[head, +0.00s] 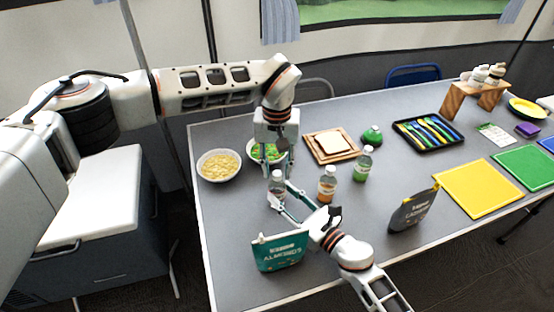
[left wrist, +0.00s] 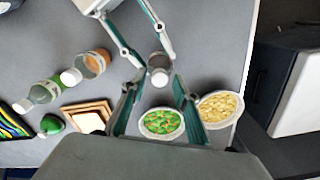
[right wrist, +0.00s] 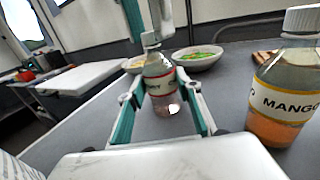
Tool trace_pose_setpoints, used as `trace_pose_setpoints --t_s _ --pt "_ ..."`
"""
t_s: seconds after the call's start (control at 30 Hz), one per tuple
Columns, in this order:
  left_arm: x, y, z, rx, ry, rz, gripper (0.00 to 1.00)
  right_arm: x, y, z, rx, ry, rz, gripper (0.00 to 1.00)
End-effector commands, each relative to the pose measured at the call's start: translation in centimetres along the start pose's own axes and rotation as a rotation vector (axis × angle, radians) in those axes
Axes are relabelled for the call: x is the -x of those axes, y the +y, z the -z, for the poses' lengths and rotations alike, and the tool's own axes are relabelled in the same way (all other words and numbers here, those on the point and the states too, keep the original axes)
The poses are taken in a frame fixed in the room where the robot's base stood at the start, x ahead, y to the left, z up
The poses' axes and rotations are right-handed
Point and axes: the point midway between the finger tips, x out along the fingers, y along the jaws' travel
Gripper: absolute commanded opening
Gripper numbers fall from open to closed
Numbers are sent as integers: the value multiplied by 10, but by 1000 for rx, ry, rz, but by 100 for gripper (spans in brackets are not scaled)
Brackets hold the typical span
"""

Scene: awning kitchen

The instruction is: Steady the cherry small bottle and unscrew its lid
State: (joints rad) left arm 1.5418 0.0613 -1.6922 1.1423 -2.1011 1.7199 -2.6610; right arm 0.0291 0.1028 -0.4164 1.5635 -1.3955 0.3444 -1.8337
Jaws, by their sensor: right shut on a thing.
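The cherry small bottle (right wrist: 160,85) stands upright on the grey table, clear with a red-edged label and a white lid (right wrist: 150,38). It shows in the head view (head: 277,186) and from above in the left wrist view (left wrist: 159,77). My right gripper (right wrist: 160,103) is shut on the bottle's body, one finger on each side. My left gripper (left wrist: 157,98) points down from above the bottle. Its fingers are apart, with the lid between them in the picture and a gap on each side. The label's text is only partly readable.
A mango bottle (head: 327,184) and a green bottle (head: 363,164) stand to the right. An almonds bag (head: 280,252) is in front, and a dark bag (head: 412,210) further right. A pasta bowl (head: 219,165) and a green-filled bowl (left wrist: 162,123) sit behind. A sandwich board (head: 311,142) lies beyond.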

Motion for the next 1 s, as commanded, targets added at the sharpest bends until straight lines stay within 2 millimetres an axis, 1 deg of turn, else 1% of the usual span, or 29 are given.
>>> trace_pose_setpoints --t_s 0.1,0.3,0.37,0.4,0.43,0.67,0.77,0.87,1.0 --pt "-3 0 0 0 -1 0 30 0 0 0 0 1 0 0" --pt "-3 0 0 0 0 0 30 0 0 0 0 1 0 0" --pt "-3 0 0 0 0 0 14 0 0 0 0 1 0 0" --pt "-3 0 0 0 0 0 4 0 0 0 0 1 0 0" --pt "-3 0 0 0 0 0 0 0 0 0 0 1 0 0" --pt "-3 0 0 3 0 0 0 0 0 1 0 1 0 0" --pt "-2 0 0 49 0 0 0 0 0 1 0 1 0 0" --pt "-2 0 0 171 0 0 0 0 0 1 0 1 0 0" --pt "-2 0 0 413 1 1 0 0 0 1 0 1 0 0"
